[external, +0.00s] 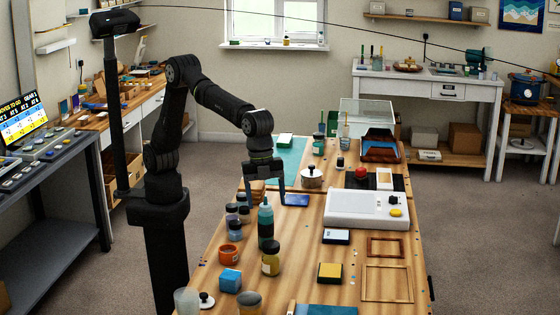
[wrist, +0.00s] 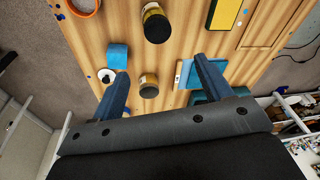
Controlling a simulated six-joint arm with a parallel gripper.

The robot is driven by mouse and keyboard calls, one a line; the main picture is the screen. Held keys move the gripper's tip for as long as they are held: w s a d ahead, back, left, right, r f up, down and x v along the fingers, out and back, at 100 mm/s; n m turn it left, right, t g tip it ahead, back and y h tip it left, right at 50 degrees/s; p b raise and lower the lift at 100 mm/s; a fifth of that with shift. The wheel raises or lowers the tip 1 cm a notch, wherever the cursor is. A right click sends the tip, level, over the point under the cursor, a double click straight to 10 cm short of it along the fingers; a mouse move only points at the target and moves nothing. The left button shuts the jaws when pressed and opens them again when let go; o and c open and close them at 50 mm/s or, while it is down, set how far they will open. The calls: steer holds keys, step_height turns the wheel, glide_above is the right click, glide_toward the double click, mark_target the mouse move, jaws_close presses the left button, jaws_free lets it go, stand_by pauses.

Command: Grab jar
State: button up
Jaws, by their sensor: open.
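My gripper (external: 266,184) is open and empty above the long wooden table, with its fingers pointing down; its spread fingers also show in the wrist view (wrist: 161,68). A squat amber jar with a dark lid (external: 270,259) stands upright on the table; it shows near the top of the wrist view (wrist: 156,25). A second dark-lidded jar (external: 249,304) is cut off at the external view's bottom edge; in the wrist view it (wrist: 148,84) appears between the fingers, below them and untouched. Several small dark-lidded jars (external: 232,213) stand farther back. Which jar is meant I cannot tell.
A tall teal bottle (external: 265,226) stands behind the amber jar. An orange ring-shaped dish (external: 230,257), a blue block (external: 230,281) and a white knobbed lid (external: 206,300) lie to its left. A yellow-topped block (external: 330,272) and wooden frames (external: 388,283) lie right.

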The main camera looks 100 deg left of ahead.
steer(key=s+a+f+n+t+h, duration=0.1)
steer(key=s+a+n+t+h, duration=0.15)
steer(key=a+n, duration=0.2)
steer(key=n, duration=0.1)
glide_toward(271, 244)
steer(key=x, duration=0.7)
steer(key=shift+a, duration=0.2)
steer(key=shift+x, duration=2.7)
steer(key=shift+d+r, duration=0.1)
steer(key=c, duration=1.1)
